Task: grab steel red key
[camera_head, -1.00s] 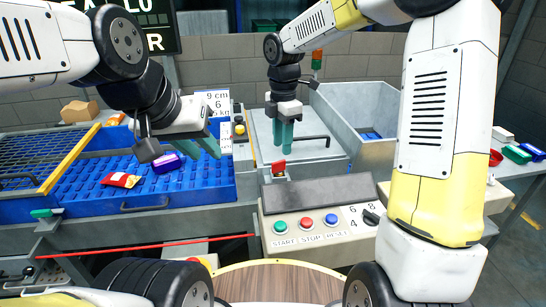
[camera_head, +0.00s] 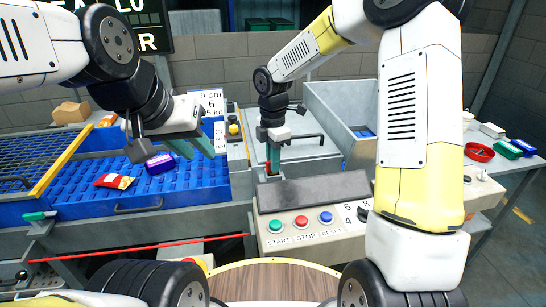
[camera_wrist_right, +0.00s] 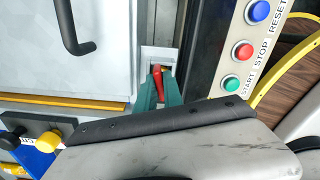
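The red key (camera_wrist_right: 157,75) stands in a small steel holder in the right wrist view, between the green fingertips of my right gripper (camera_wrist_right: 158,92). The fingers lie close along both sides of it, but I cannot tell whether they press on it. In the head view, my right gripper (camera_head: 273,163) points down over the holder, and its fingers mostly hide the key. My left gripper (camera_head: 191,148) is open and empty above the blue tray (camera_head: 85,190), its two green fingers apart.
A red-yellow packet (camera_head: 114,181) and a purple box (camera_head: 159,164) lie in the tray. A black handle (camera_wrist_right: 72,30) sticks up from the steel lid. A red bowl (camera_head: 479,152) is on the right table.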

